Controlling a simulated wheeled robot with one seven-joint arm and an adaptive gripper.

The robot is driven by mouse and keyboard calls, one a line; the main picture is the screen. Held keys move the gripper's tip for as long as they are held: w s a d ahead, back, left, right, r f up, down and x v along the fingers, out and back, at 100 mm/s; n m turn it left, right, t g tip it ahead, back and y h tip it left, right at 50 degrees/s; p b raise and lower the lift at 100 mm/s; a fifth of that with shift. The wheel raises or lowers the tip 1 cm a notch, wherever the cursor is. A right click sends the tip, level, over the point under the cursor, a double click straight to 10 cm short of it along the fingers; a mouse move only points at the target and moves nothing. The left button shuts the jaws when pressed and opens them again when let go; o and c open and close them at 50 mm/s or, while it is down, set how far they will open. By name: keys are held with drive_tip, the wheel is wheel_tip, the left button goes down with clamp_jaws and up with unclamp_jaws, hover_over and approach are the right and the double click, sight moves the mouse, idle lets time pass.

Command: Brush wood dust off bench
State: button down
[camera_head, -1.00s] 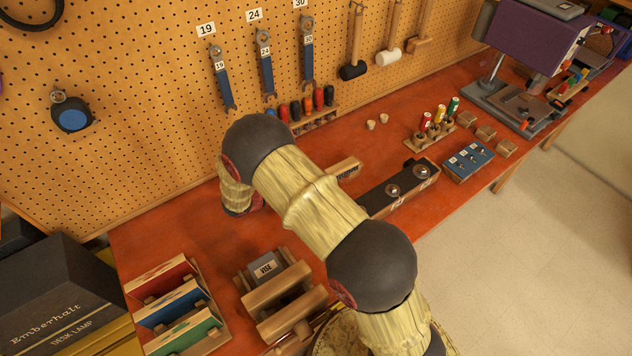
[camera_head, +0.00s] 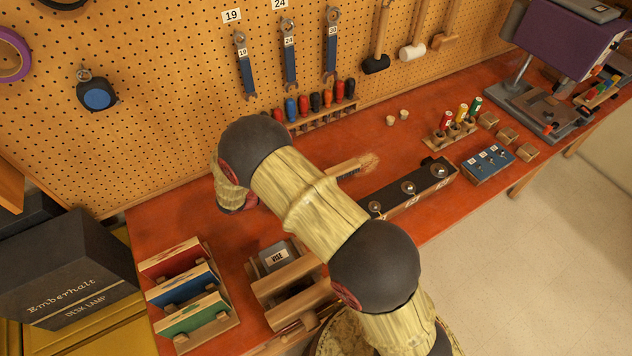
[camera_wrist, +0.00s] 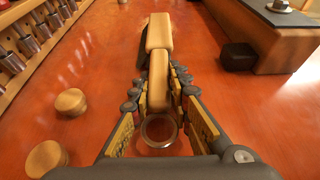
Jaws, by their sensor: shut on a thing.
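My gripper (camera_wrist: 159,100) is shut on the handle of a wooden brush (camera_wrist: 159,33) in the wrist view. The brush points away from me, low over the red bench (camera_wrist: 225,110), and a metal ring sits at its near end. In the head view my arm hides the gripper, and the brush (camera_head: 343,168) sticks out to the right from behind it. I cannot tell whether the bristles touch the bench. The dust is not clear in the wrist view.

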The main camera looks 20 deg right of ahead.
idle(0.3)
drive_tip(key=shift+r+p, duration=2.05)
drive_tip(key=shift+r, duration=0.9)
drive_tip(key=shift+r+p, duration=1)
drive_tip(key=shift+r, duration=0.55)
drive_tip(key=shift+f, duration=0.1)
